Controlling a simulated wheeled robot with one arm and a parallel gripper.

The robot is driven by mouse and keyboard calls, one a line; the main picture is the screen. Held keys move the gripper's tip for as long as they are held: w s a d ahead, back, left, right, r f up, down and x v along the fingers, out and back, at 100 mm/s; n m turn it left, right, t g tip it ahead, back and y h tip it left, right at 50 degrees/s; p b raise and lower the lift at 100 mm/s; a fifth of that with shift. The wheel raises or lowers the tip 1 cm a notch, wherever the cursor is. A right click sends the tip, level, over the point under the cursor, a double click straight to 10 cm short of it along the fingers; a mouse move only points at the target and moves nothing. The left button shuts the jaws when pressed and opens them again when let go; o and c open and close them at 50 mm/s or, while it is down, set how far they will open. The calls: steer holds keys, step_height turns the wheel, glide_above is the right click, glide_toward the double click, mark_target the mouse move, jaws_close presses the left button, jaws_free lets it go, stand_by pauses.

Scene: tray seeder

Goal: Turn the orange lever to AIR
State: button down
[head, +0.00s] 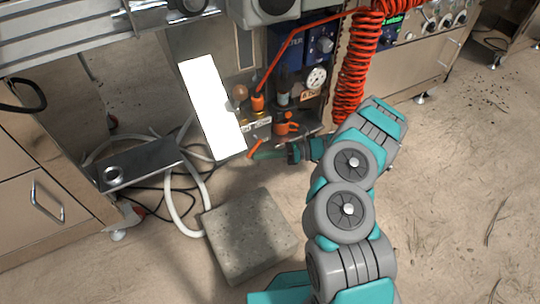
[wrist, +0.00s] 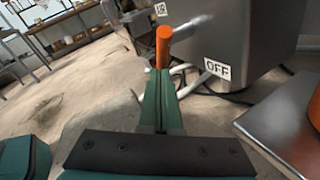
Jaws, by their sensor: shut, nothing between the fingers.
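The orange lever (wrist: 163,46) shows in the wrist view as a short rod just beyond my fingertips. A label reading AIR (wrist: 160,9) is above it, and a label reading OFF (wrist: 217,69) is to its right on a grey metal box. My gripper (wrist: 161,74) is shut and empty, its green fingers pressed together and pointing at the lever's lower end. I cannot tell whether they touch it. The lever's pivot is hidden.
A coiled red hose (head: 361,60) hangs right of the valves and gauge (head: 316,78). A white panel (head: 211,105) stands left of them. A concrete block (head: 250,235) lies on the floor below, with white tubing (head: 171,205) beside it.

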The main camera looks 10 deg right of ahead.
steer(key=shift+s+a+r+p, duration=0.2)
steer(key=shift+a, duration=0.3)
steer(key=shift+s+a+r+p, duration=0.15)
steer(key=shift+s+a, duration=0.05)
steer(key=shift+a, duration=0.25)
stand_by(1.0)
steer(key=s+d+f, duration=0.1)
steer(key=d+f, duration=0.4)
steer(key=d, duration=0.7)
steer(key=shift+s, duration=0.3)
